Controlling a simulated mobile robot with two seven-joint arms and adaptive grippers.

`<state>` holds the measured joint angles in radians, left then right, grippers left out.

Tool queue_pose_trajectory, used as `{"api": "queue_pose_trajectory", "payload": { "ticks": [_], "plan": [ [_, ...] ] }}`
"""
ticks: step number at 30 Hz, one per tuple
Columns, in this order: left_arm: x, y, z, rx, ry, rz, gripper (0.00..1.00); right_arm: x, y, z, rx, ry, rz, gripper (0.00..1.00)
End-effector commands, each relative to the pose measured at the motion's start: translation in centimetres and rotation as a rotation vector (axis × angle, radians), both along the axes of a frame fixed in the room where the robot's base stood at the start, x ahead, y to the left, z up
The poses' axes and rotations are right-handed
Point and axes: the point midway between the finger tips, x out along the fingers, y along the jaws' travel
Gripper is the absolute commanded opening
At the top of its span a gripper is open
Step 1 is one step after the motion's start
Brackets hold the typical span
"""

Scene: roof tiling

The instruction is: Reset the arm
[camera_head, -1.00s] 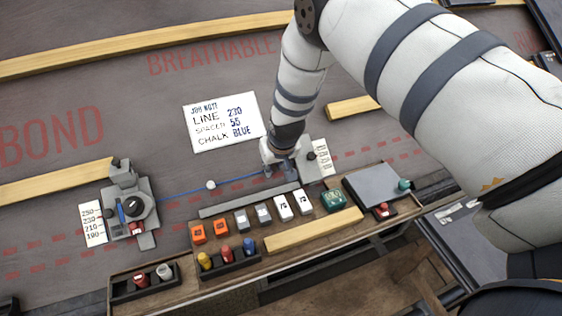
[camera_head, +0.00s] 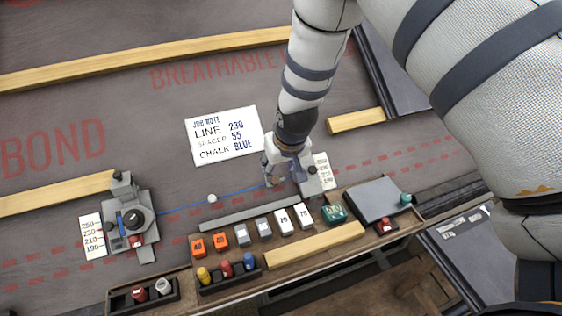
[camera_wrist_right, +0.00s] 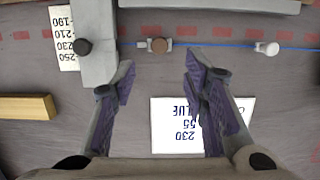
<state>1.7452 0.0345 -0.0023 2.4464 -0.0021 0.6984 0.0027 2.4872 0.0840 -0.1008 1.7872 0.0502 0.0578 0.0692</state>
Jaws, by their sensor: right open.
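My right gripper (camera_head: 284,180) is low over the dark roof membrane, beside the grey right-hand line holder (camera_head: 316,180). In the right wrist view its two purple-padded fingers (camera_wrist_right: 160,74) are apart with nothing between them. The grey holder (camera_wrist_right: 96,50) with a black knob lies just beyond the left finger; I cannot tell whether they touch. A blue line (camera_head: 180,209) runs from the holder area to the grey reel device (camera_head: 130,220) at left, with a small white bead (camera_head: 212,198) on it. My left gripper is in neither view.
A job note (camera_head: 223,136) reads line 230, spacer 55, chalk blue. A wooden shelf in front holds orange, grey and white blocks (camera_head: 285,219), a green block (camera_head: 334,213), a grey pad (camera_head: 373,200) and small coloured bottles (camera_head: 226,269). Timber battens (camera_head: 160,59) cross the membrane.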

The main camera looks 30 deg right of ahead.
Motion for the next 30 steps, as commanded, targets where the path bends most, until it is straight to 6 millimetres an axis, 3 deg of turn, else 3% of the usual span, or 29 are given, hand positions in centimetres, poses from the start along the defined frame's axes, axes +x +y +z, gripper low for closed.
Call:
{"api": "queue_pose_trajectory", "payload": {
  "ticks": [3,7,22,23,26,30],
  "plan": [
    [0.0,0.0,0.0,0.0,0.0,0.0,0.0,-0.9,0.2,2.3,-0.001,-0.002,0.001,0.4],
    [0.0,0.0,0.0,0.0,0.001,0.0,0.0,-1.4,0.3,3.4,-0.001,-0.001,0.0,0.4],
    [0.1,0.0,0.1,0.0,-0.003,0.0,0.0,-2.2,0.4,3.0,0.0,0.014,0.003,0.4],
    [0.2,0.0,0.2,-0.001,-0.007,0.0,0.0,-2.9,0.6,2.4,0.0,0.029,0.007,0.4],
    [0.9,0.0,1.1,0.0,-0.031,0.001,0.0,-8.3,1.6,-1.6,0.001,0.122,0.035,0.4],
    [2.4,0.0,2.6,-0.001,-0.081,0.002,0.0,-20.7,3.5,-7.0,0.015,0.302,0.096,0.4]
  ]
}}
